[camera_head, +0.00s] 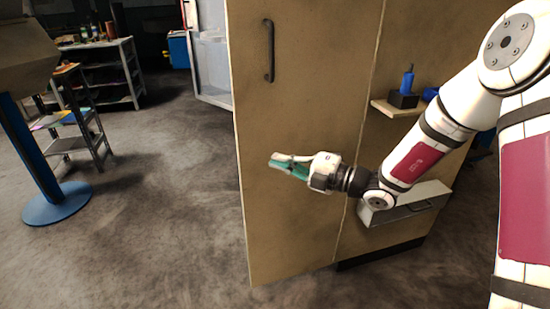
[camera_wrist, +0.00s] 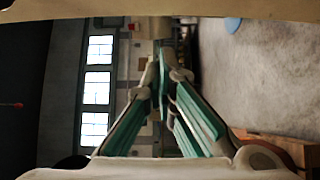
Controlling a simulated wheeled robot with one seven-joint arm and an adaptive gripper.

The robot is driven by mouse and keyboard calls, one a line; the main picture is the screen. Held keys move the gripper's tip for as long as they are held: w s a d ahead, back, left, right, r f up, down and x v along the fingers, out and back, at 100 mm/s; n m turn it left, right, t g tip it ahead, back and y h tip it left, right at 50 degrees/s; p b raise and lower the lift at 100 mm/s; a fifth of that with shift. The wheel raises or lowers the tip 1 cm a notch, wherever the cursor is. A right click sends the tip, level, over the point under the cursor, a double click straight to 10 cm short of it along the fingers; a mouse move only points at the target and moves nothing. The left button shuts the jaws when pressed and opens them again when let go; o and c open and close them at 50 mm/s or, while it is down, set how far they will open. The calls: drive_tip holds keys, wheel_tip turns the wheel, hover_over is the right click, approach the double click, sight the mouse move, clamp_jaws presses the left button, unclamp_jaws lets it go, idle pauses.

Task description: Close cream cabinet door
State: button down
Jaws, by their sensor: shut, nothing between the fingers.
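The cream cabinet door (camera_head: 300,225) is a tall, tan panel in the middle of the head view, with a dark vertical handle (camera_head: 269,50) near its upper left edge. Its lower edge hangs above the floor and reaches left beyond the cabinet's dark base (camera_head: 380,254), so it looks swung open; the exact angle is unclear. My gripper (camera_head: 273,162) shows in front of the door, below the handle, pointing left. I cannot tell whether it touches the door. Its teal-padded fingers meet at the tips in the wrist view (camera_wrist: 164,75), with nothing between them.
A small shelf (camera_head: 385,108) with a blue-topped item (camera_head: 406,82) and a grey drawer unit (camera_head: 408,205) sit right of the door, near my arm. A blue post on a round base (camera_head: 56,204) and a shelving rack (camera_head: 108,75) stand left. The floor between is clear.

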sight(250, 145)
drive_tip(key=shift+w+d+b+x, duration=0.2)
drive_tip(key=shift+w+b+x, duration=0.25)
drive_tip(key=shift+x, duration=1.4)
drive_tip(key=shift+w+d+b+x, duration=0.2)
drive_tip(key=shift+w+b+x, duration=0.25)
drive_tip(key=shift+x, duration=1.4)
drive_tip(key=shift+w+d+b+x, duration=0.25)
drive_tip(key=shift+b+x, duration=0.35)
drive_tip(key=shift+x, duration=1.3)
drive_tip(key=shift+w, duration=0.1)
